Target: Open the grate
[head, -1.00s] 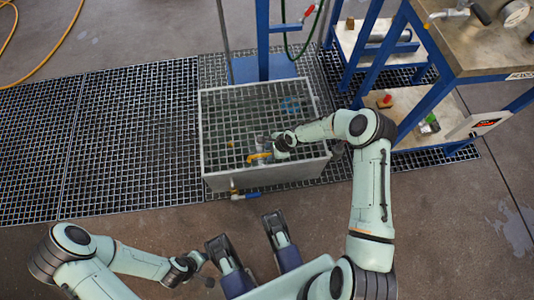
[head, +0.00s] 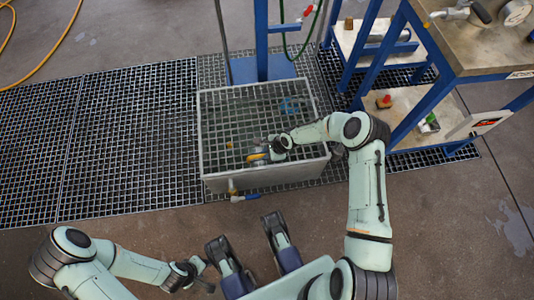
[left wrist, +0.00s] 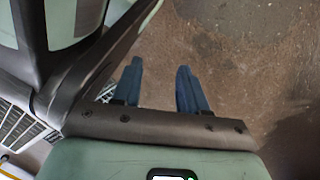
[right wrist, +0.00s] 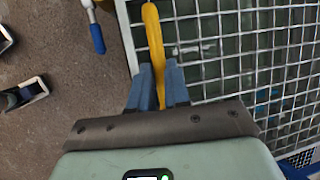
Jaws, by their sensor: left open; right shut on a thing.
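The grate (head: 230,112) is a metal grid lying over the top of a grey rectangular tank (head: 285,174) in the head view. It also fills the upper right of the right wrist view (right wrist: 222,72). A yellow handle (right wrist: 153,35) runs along the grate's edge. My right gripper (right wrist: 160,88) is shut on the yellow handle, its blue fingers on either side. In the head view my right gripper (head: 262,154) is small and partly hides the handle. My left gripper (left wrist: 158,88) is open and empty over bare floor.
A blue-handled valve (head: 245,197) sticks out low at the tank's front. A blue-framed workbench (head: 470,50) stands to the right and a blue post (head: 262,40) behind. Floor grating (head: 120,140) extends left. The floor in front is clear.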

